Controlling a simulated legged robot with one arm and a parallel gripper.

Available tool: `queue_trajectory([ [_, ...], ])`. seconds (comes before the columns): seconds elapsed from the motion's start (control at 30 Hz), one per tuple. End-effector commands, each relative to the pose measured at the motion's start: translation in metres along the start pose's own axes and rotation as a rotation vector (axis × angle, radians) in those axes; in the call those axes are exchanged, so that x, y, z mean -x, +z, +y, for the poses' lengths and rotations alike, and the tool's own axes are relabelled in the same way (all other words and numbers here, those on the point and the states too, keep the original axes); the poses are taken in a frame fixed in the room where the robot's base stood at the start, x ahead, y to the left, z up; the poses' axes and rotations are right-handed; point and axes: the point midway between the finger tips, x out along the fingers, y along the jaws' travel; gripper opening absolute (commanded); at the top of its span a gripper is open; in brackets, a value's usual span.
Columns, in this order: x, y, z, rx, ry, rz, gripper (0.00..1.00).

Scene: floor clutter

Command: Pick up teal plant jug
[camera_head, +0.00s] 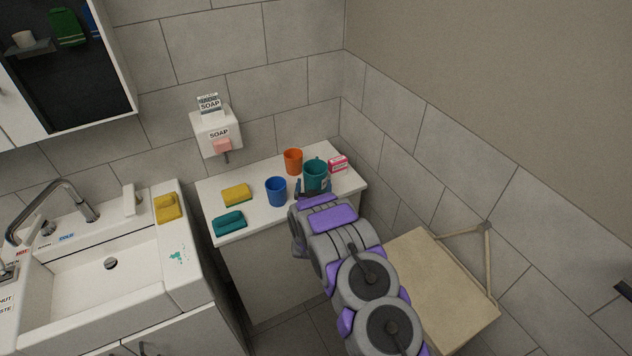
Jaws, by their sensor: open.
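The teal plant jug (315,173) stands upright on the white counter (258,221), toward its right end. My gripper (313,188) is at the near side of the jug, at the end of my grey and purple arm. The gripper is open and overlaps the jug's lower part in this view. I cannot tell whether the fingers touch it. The jug's base is hidden behind the gripper.
An orange cup (293,161) is close behind the jug, a blue cup (276,191) to its left and a pink box (338,163) to its right. A yellow sponge (237,194) and teal sponge (229,223) lie further left. Tiled walls border the counter.

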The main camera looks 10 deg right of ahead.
Motion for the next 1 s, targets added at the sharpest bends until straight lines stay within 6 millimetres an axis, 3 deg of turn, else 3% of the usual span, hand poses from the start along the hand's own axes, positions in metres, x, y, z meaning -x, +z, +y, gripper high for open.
queue_trajectory([
  [0.4, -0.045, 0.0, 0.01, -0.01, 0.002, 0.003, 1.0],
  [0.7, -0.05, 0.0, 0.003, -0.002, 0.0, -0.001, 1.0],
  [1.0, -0.05, -0.001, 0.004, -0.005, -0.001, 0.0, 0.73],
])
